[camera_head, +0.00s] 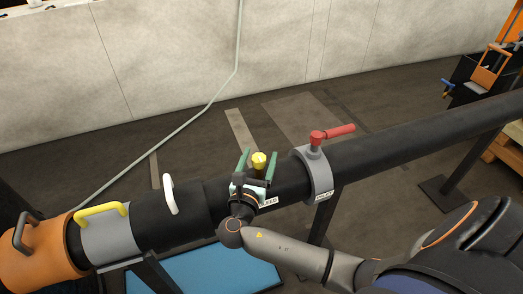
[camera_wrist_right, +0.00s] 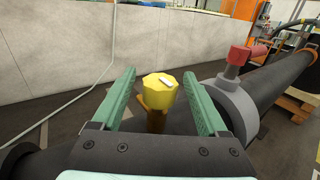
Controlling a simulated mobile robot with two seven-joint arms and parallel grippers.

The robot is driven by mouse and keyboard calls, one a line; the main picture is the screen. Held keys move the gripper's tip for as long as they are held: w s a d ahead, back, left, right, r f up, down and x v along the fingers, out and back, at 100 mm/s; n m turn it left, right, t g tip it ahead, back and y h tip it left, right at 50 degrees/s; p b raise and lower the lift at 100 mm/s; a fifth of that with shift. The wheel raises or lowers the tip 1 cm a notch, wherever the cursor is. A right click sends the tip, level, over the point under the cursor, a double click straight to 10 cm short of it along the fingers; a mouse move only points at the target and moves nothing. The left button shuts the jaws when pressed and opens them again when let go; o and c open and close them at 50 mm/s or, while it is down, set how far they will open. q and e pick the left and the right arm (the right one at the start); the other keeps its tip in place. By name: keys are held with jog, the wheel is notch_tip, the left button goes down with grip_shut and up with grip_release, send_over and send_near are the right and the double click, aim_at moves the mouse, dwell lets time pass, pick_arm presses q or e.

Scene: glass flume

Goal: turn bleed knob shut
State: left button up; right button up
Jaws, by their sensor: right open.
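The yellow bleed knob (camera_head: 259,160) stands on top of the black pipe, above a white label that is partly covered. My right gripper (camera_head: 257,163) is at the knob, its two green fingers open with one on each side. In the right wrist view the yellow knob (camera_wrist_right: 160,90), with a white mark on its top, sits between the green fingers (camera_wrist_right: 163,92). A gap shows on both sides, so the fingers look apart from it. The base of the knob is partly hidden. My left gripper is not in view.
A red lever (camera_head: 332,133) on a grey collar (camera_head: 318,172) stands just right of the knob. White (camera_head: 169,194), yellow (camera_head: 101,209) and dark (camera_head: 22,230) handles rise along the pipe at left. A blue mat (camera_head: 205,272) lies below. Open floor lies behind the pipe.

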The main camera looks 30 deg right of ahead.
jog(key=v, duration=0.9)
jog(key=shift+a, duration=0.2)
jog(key=shift+s, duration=0.15)
